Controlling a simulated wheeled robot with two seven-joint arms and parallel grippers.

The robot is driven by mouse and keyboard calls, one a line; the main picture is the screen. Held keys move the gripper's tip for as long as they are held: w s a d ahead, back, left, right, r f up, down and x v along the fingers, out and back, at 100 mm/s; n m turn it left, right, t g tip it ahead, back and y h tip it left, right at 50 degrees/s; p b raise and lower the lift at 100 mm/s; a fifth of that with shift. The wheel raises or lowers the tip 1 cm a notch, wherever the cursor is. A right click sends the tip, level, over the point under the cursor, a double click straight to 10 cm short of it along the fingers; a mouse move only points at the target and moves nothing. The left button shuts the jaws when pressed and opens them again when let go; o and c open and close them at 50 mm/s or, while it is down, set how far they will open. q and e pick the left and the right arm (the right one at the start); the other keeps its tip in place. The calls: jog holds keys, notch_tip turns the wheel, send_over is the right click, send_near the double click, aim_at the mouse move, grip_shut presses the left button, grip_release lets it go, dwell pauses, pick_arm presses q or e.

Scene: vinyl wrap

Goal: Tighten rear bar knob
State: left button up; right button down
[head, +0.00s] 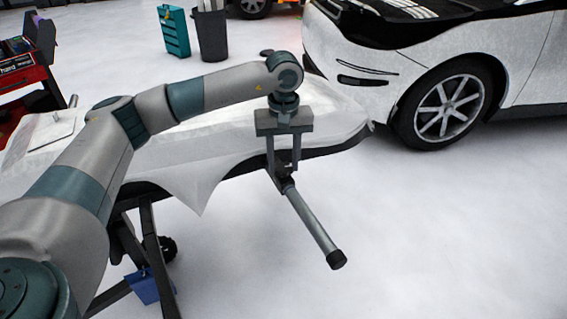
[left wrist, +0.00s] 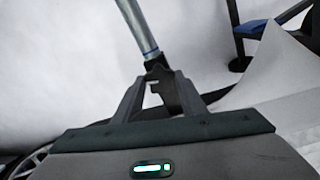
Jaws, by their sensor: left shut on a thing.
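My left gripper (head: 284,171) points down at the front edge of a white panel. Its fingers are shut on a small dark knob (head: 285,184) at the upper end of a grey bar (head: 311,221). The bar slants down and to the right from the knob, out beyond the panel, and ends in a black cap. In the left wrist view the fingertips (left wrist: 158,80) close around the dark knob piece (left wrist: 164,90), with the bar (left wrist: 137,28) running away upward. The fingers partly hide the knob. My right gripper is not in view.
The white panel (head: 235,140), with a loose sheet corner hanging down, rests on a dark stand (head: 150,240). A blue item (head: 146,286) hangs low on the stand. A white car (head: 375,70) is at the back right. A red tool cart (head: 22,75) is at left. The right-hand floor is clear.

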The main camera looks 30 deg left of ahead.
aim_at(284, 167)
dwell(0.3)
pick_arm(q)
jog(key=o, duration=1.1)
jog(key=shift+c, duration=0.2)
notch_tip(284, 167, up, 18)
jog(key=p, duration=0.1)
jog(key=shift+f, duration=0.25)
